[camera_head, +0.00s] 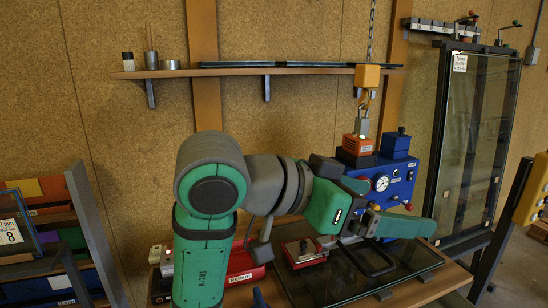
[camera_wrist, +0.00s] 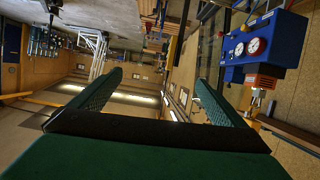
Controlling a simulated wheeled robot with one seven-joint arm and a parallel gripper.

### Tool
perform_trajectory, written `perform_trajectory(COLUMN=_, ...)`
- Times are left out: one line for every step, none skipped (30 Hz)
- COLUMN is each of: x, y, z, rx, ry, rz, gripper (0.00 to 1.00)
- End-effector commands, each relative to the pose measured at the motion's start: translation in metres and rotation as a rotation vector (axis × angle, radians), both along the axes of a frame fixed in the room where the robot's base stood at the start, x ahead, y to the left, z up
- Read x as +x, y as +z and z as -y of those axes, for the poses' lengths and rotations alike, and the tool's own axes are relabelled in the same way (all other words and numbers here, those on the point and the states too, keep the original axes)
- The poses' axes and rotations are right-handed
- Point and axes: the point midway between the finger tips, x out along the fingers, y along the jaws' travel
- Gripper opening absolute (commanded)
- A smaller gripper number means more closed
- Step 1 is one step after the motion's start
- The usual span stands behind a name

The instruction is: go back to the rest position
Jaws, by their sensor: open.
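My green and grey arm reaches from the lower left of the head view across to the right, in front of the workbench. My gripper (camera_head: 396,206) points right, above the glass pane on the bench and in front of the blue gauge box (camera_head: 397,185). In the wrist view my gripper (camera_wrist: 158,78) shows two green textured fingers spread wide apart, with nothing between them. The blue box also shows in the wrist view (camera_wrist: 268,42), to the right of the fingers. The arm hides part of the bench and of the box.
A glass pane (camera_head: 335,283) with a black handle lies on the bench. A framed glass panel (camera_head: 470,145) stands at the right. A wall shelf (camera_head: 230,72) is behind the arm. An orange block hangs on a chain (camera_head: 367,76). A rack with coloured panels (camera_head: 50,190) stands left.

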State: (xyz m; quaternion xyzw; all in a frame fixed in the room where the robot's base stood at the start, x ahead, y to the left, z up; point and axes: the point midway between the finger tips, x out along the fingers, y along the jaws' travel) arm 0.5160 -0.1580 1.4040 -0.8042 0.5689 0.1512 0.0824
Motion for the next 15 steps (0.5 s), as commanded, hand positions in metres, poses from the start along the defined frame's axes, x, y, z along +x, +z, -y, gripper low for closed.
perform_trajectory(x=0.003, y=-0.003, z=0.000, rx=-0.018, ry=0.005, rz=-0.006, gripper=0.95)
perform_trajectory(x=0.005, y=-0.004, z=0.000, rx=-0.030, ry=0.007, rz=-0.010, gripper=0.95)
perform_trajectory(x=0.008, y=-0.007, z=0.001, rx=-0.044, ry=0.011, rz=-0.014, gripper=0.95)
perform_trajectory(x=0.010, y=-0.008, z=0.001, rx=-0.056, ry=0.014, rz=-0.018, gripper=0.95)
perform_trajectory(x=0.012, y=-0.010, z=0.001, rx=-0.068, ry=0.018, rz=-0.023, gripper=0.95)
perform_trajectory(x=0.016, y=-0.013, z=0.001, rx=-0.087, ry=0.024, rz=-0.027, gripper=0.95)
perform_trajectory(x=0.018, y=-0.015, z=0.002, rx=-0.099, ry=0.027, rz=-0.032, gripper=0.95)
perform_trajectory(x=0.021, y=-0.017, z=0.002, rx=-0.113, ry=0.031, rz=-0.038, gripper=0.95)
perform_trajectory(x=0.024, y=-0.020, z=0.002, rx=-0.133, ry=0.038, rz=-0.043, gripper=0.95)
perform_trajectory(x=0.028, y=-0.024, z=0.002, rx=-0.149, ry=0.044, rz=-0.049, gripper=0.95)
perform_trajectory(x=0.030, y=-0.026, z=0.002, rx=-0.165, ry=0.049, rz=-0.054, gripper=0.95)
perform_trajectory(x=0.035, y=-0.031, z=0.002, rx=-0.190, ry=0.059, rz=-0.063, gripper=0.95)
perform_trajectory(x=0.039, y=-0.035, z=0.002, rx=-0.210, ry=0.068, rz=-0.070, gripper=0.95)
perform_trajectory(x=0.043, y=-0.039, z=0.002, rx=-0.232, ry=0.077, rz=-0.077, gripper=0.95)
perform_trajectory(x=0.050, y=-0.046, z=0.002, rx=-0.264, ry=0.092, rz=-0.089, gripper=0.95)
